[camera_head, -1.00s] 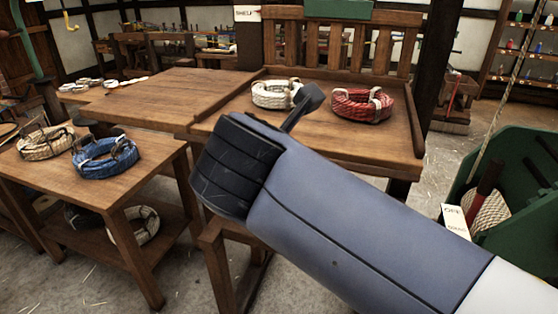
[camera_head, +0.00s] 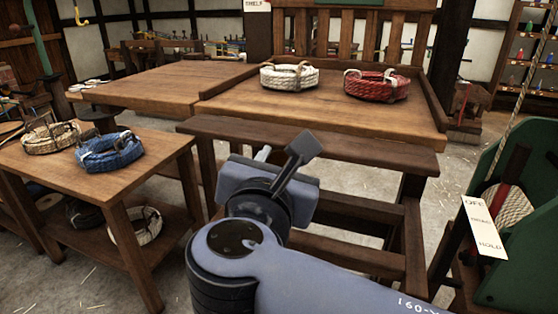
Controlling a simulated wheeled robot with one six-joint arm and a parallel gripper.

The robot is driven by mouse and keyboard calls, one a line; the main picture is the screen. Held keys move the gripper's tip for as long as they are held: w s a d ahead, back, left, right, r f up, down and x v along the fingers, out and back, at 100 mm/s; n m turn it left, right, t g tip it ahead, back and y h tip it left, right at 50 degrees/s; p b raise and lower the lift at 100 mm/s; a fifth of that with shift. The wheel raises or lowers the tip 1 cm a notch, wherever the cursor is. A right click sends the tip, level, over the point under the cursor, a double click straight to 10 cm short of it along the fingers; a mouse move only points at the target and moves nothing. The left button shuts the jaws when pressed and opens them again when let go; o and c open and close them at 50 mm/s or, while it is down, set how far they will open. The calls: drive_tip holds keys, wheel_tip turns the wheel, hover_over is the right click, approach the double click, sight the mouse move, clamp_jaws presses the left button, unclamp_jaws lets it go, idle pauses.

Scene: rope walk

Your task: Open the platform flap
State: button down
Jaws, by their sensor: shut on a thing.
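A dark wooden board (camera_head: 360,152) runs across the front of the rope-coil platform (camera_head: 330,105). It appears to be the platform flap, though I cannot see its hinge. My gripper (camera_head: 278,158) is at the board's front edge, left of its middle. The jaws are shut on what appears to be the flap, but my gripper body hides the contact. A white rope coil (camera_head: 289,78) and a red rope coil (camera_head: 376,88) lie on the platform behind it.
A low table at left (camera_head: 150,160) holds a blue coil (camera_head: 108,153) and a pale coil (camera_head: 50,137). Wooden rails (camera_head: 345,256) lie below the board. Bare floor shows at lower left.

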drive_tip(key=shift+f, duration=0.15)
drive_tip(key=c, duration=1.1)
unclamp_jaws()
drive_tip(key=shift+s, duration=0.1)
drive_tip(key=s+a+r+p, duration=0.1)
drive_tip(key=s, duration=0.9)
drive_tip(key=shift+s+a+r, duration=0.15)
drive_tip(key=shift+s+a, duration=0.05)
drive_tip(key=shift+a, duration=0.15)
